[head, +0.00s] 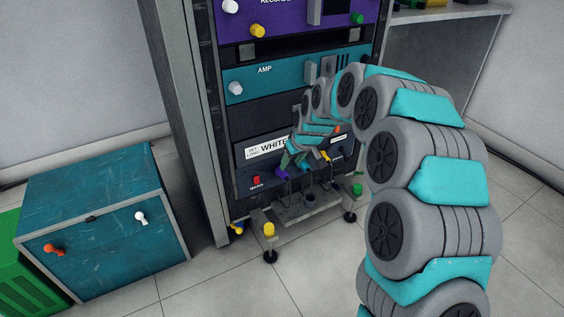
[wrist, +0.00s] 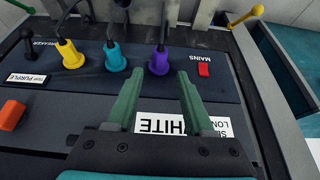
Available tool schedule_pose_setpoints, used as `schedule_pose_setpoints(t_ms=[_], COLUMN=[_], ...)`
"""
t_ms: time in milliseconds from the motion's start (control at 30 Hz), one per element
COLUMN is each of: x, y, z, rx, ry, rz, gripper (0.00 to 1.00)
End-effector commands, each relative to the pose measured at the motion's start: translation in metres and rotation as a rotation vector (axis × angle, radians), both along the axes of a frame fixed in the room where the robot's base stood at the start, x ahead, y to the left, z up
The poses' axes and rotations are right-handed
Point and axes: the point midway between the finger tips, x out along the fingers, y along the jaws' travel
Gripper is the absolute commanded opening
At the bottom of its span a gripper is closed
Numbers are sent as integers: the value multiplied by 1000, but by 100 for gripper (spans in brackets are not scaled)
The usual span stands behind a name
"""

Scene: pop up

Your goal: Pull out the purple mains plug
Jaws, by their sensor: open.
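The purple mains plug (wrist: 159,60) sits in the dark panel in the wrist view, with a cable running up from it. It also shows low on the rack in the head view (head: 282,173). My gripper (wrist: 156,78) is open, its two green fingers pointing toward the plug. Nothing is held. In the head view my gripper (head: 288,160) is small and partly hidden by my own arm, close above the plug.
A teal plug (wrist: 115,57) and a yellow plug (wrist: 69,54) stand beside the purple one. A red mains switch (wrist: 204,70) is on its other side. A white label (wrist: 180,124) lies below. A teal cabinet (head: 95,215) stands left of the rack.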

Motion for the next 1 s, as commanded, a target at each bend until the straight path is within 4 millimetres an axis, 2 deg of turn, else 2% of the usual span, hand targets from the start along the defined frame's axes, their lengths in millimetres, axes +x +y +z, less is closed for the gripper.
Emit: schedule_pose_setpoints(t_ms=[367, 933, 1000], x=[9, 33, 33], y=[6, 22, 21], z=[-18, -77, -74], rx=[-1, -1, -1], ry=[-5, -7, -8], rz=[5, 5, 3], gripper=[52, 52, 45])
